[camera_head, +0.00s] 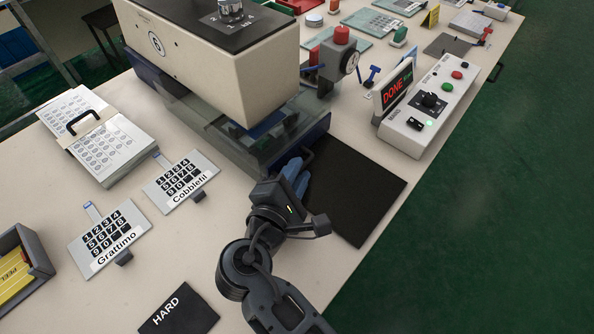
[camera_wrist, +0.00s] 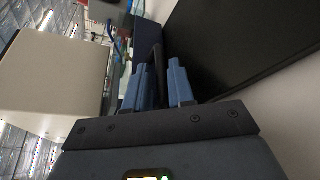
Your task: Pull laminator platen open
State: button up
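My gripper (camera_head: 297,172) is at the platen's front right side. In the wrist view, its two blue fingers (camera_wrist: 159,84) stand either side of a dark curved handle (camera_wrist: 157,62), which fills the narrow gap between them. The gripper looks shut on this handle. The fingertips are partly hidden in the head view.
A black mat (camera_head: 352,190) lies right of the gripper. A control box (camera_head: 428,108) with a "DONE" sign stands beyond it. Keypad cards (camera_head: 182,181), a stack of sheets (camera_head: 97,135) and a "HARD" plate (camera_head: 178,312) lie left and front. The table's right edge is close.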

jog(key=shift+w, duration=0.15)
jog(key=shift+c, duration=0.4)
grip_shut()
